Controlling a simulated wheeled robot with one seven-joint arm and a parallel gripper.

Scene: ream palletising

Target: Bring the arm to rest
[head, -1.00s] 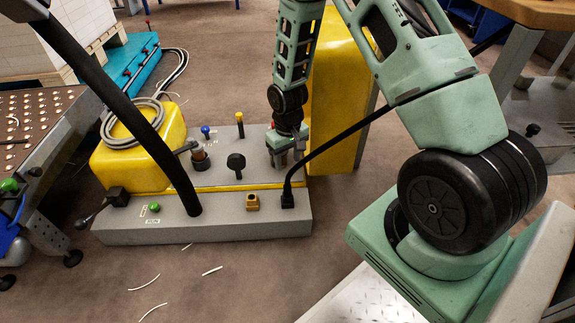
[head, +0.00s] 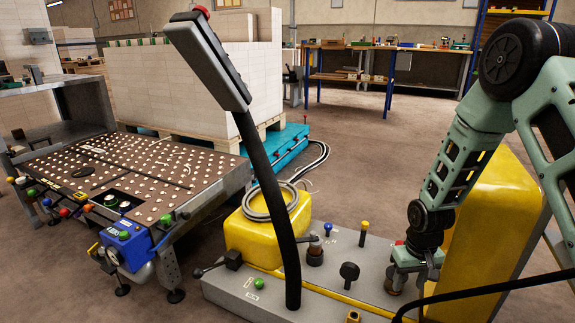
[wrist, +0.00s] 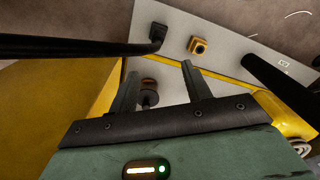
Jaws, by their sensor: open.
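My gripper (head: 410,280) hangs at the end of my green arm, pointing down over the grey machine deck at the lower right of the head view. In the wrist view its two dark fingers (wrist: 163,90) stand apart with nothing held between them. A dark round knob (wrist: 149,97) on the deck shows beyond and between the fingers. In the head view the gripper is close to a brownish knob (head: 393,286) on the deck; I cannot tell whether they touch.
A black lever post with a control box (head: 208,60) rises from the grey deck (head: 250,297). A yellow housing (head: 495,220) stands beside my arm. A ball-studded table (head: 110,165) is at left, and stacked pale reams (head: 195,85) on a pallet behind. Open floor lies at the back right.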

